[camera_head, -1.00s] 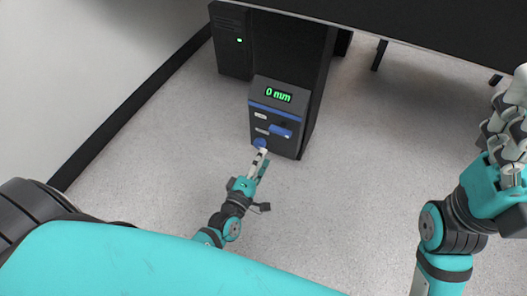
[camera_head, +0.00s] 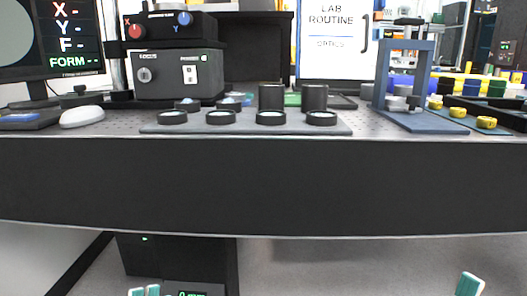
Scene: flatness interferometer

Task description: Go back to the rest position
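Two teal fingertips of my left gripper (camera_head: 145,291) poke up at the bottom edge of the head view, left of centre. A single teal and white fingertip of my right gripper (camera_head: 469,284) shows at the bottom right. The rest of both grippers is below the picture. I see nothing held at the visible tips. How far the fingers are spread is not clear.
A dark-fronted table (camera_head: 270,185) crosses the view above both grippers. On it stand a monitor (camera_head: 75,38), a black control box (camera_head: 180,75), a grey tray (camera_head: 245,128) with several round optics, and a blue-grey stand (camera_head: 422,122). Open floor (camera_head: 350,265) lies between the grippers.

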